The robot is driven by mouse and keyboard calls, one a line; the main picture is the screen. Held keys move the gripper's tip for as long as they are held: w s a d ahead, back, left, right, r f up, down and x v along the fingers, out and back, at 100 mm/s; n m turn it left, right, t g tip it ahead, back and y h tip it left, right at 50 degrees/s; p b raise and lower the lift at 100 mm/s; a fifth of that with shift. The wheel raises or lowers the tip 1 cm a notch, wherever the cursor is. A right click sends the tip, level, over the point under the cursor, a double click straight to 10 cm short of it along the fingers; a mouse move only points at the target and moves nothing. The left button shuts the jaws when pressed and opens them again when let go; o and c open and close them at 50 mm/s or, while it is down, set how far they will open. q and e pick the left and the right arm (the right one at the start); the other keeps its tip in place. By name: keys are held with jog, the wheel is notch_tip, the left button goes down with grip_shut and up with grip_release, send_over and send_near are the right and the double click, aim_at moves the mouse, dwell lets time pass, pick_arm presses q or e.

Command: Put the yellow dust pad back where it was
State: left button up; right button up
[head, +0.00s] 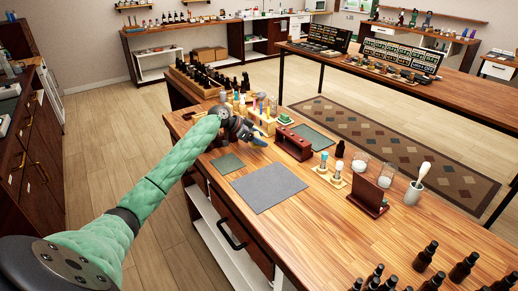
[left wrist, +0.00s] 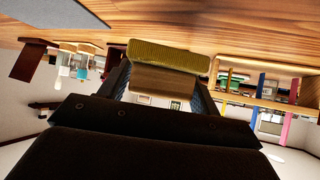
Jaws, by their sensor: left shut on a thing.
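My left gripper (head: 256,139) hangs low over the near left part of the wooden table, beside a wooden rack of coloured droppers. In the left wrist view my left gripper (left wrist: 165,82) is shut on the yellow dust pad (left wrist: 168,54), a flat yellow top over a brownish block, held between the fingers. The pad appears close to the table top; I cannot tell whether it touches. In the head view the gripper mostly hides the pad. My right gripper is not in view.
The dropper rack (head: 262,120) stands just behind the gripper, and a dark red rack (head: 293,143) stands to its right. A grey mat (head: 270,187) and small green mat (head: 228,163) lie in front, bare. Dark bottles (head: 463,267) crowd the near right.

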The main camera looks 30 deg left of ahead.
aim_at(259, 152)
pick_arm(q)
notch_tip(259, 152, down, 3)
jog(key=shift+f+b, duration=0.1)
jog(key=shift+b, duration=0.4)
jog(key=shift+f, duration=0.3)
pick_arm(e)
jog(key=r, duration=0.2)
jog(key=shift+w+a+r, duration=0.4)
pick_arm(q)
jog(key=shift+f, duration=0.15)
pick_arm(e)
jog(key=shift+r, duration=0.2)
pick_arm(q)
jog(key=o, duration=0.9)
jog(key=shift+o, duration=0.2)
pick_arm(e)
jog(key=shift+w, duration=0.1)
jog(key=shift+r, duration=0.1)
